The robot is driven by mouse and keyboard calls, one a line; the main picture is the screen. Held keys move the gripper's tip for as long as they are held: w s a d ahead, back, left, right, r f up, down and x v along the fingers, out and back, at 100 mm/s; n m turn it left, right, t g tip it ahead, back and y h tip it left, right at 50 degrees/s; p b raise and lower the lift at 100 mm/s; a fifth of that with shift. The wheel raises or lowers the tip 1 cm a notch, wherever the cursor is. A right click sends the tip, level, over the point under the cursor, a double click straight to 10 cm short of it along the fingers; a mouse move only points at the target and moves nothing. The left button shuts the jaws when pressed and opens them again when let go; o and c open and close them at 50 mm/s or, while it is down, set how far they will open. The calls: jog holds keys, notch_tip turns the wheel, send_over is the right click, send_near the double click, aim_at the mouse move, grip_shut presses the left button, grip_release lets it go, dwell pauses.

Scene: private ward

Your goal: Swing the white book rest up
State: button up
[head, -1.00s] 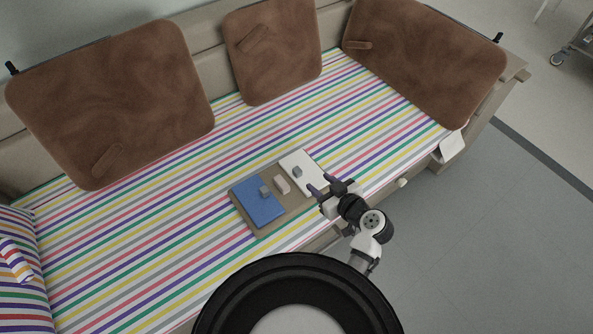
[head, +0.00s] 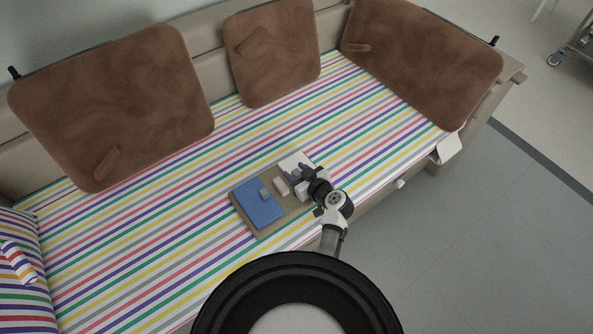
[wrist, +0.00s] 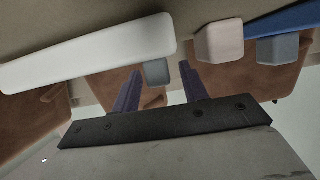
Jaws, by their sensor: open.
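The white book rest (head: 293,158) lies flat on the right part of a tan board (head: 262,236) on the striped bed. My gripper (head: 300,171) is over it and hides much of it in the head view. In the wrist view the white book rest (wrist: 85,56) shows as a pale slab at upper left, with a grey knob (wrist: 157,72) at its right end. My gripper (wrist: 160,70) is open there, one dark finger on each side of the knob in the picture. I cannot tell whether the fingers touch it.
A blue panel (head: 257,207) with a grey knob (head: 265,194) lies left on the same board. A pale pinkish block (head: 281,186) sits between the panels. Large brown cushions (head: 113,105) line the back of the bed. The striped bedding around the board is clear.

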grip_shut()
dwell(0.3)
dwell(0.3)
jog(key=r+m+y, duration=0.1)
jog(key=w+d+r+m, duration=0.1)
jog(key=shift+d+r+m+g+y, duration=0.15)
jog(key=shift+m+g+y, duration=0.15)
jog(key=shift+g+y, duration=0.1)
jog(key=m, duration=0.1)
jog(key=w+d+r+m+y+b, duration=0.1)
jog(key=shift+w+d+r+m+g, duration=0.15)
jog(key=shift+d+r+m+g, duration=0.15)
jog(key=shift+g, duration=0.1)
jog(key=w+d+m+y+b, duration=0.1)
jog(key=d+m+y+b, duration=0.1)
jog(key=m, duration=0.1)
jog(key=shift+w+d+r, duration=0.25)
jog(key=shift+w+r, duration=0.15)
jog(key=w+d+m+y+b, duration=0.1)
jog(key=m, duration=0.1)
jog(key=w+d+m+y+b, duration=0.1)
jog(key=d+m, duration=0.1)
jog(key=shift+w+f+b, duration=0.1)
jog(key=shift+f+b, duration=0.1)
jog(key=shift+b, duration=0.2)
jog(key=shift+d+f, duration=0.15)
jog(key=shift+d, duration=0.05)
